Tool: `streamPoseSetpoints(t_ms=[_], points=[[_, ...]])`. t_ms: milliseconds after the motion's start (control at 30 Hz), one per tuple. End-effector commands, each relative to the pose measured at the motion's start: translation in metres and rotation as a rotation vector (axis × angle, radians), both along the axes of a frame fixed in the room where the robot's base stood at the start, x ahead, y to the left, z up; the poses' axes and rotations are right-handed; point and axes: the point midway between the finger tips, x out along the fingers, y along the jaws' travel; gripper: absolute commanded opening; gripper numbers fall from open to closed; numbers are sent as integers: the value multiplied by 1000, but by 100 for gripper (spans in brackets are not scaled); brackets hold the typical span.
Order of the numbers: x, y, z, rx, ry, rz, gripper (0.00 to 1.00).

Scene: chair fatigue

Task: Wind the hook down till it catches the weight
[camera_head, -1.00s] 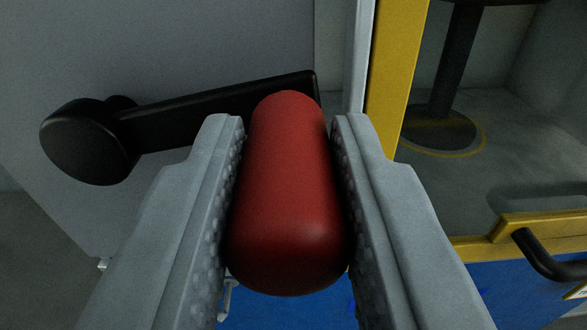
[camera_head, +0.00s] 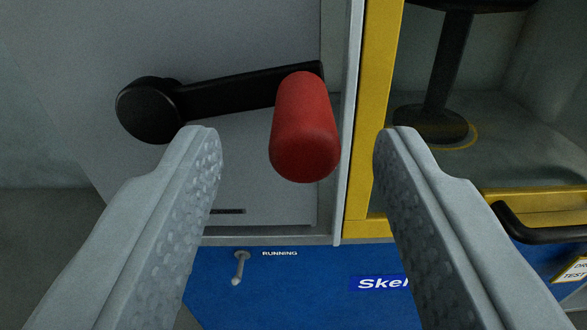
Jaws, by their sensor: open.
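A crank with a black arm (camera_head: 235,97) and a round black hub (camera_head: 150,110) is on the grey panel. Its red handle (camera_head: 304,128) points toward me at the arm's right end. My gripper (camera_head: 293,142) is open and empty. Its two grey fingers stand wide apart on either side of the red handle, with clear gaps to it, and the handle is farther off than the fingertips. The hook and the weight are not seen in this view.
A yellow-framed enclosure (camera_head: 375,110) on the right holds a black post on a round base (camera_head: 431,122). A black pull handle (camera_head: 540,226) is on its yellow lower rail. Below is a blue panel with a small lever (camera_head: 239,267) by the word RUNNING.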

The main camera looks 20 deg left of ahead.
Motion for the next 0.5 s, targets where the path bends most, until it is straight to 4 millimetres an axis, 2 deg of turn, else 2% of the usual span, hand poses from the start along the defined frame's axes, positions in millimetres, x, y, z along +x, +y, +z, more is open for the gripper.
streamPoseSetpoints(t_ms=[300,500], points=[[-63,-17,1,1,-2,1,46],[-96,-26,1,1,-2,2,46]])
